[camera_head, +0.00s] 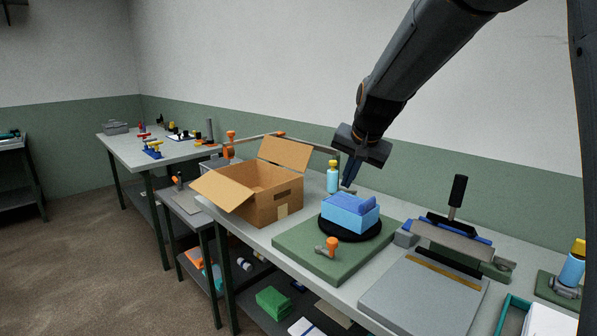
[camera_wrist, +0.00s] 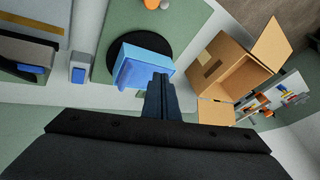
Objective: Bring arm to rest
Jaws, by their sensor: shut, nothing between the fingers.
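My gripper (camera_head: 350,172) is at the end of my dark arm, above the workbench (camera_head: 318,200) and near the wall. Its fingers point down and are shut with nothing between them. In the wrist view the shut fingers (camera_wrist: 160,98) overlap the picture of the blue block. The blue block (camera_head: 350,217) sits on a round black disc (camera_head: 334,236) on a green board (camera_head: 290,245). In the head view my gripper is above and behind the block, apart from it. The block also shows in the wrist view (camera_wrist: 140,66).
An open cardboard box (camera_head: 265,206) stands left of the green board. A blue bottle with a yellow cap (camera_head: 333,180) stands behind it. An orange-knobbed clamp (camera_head: 330,245) is on the board. A grey press with an upright black handle (camera_head: 457,192) stands to the right.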

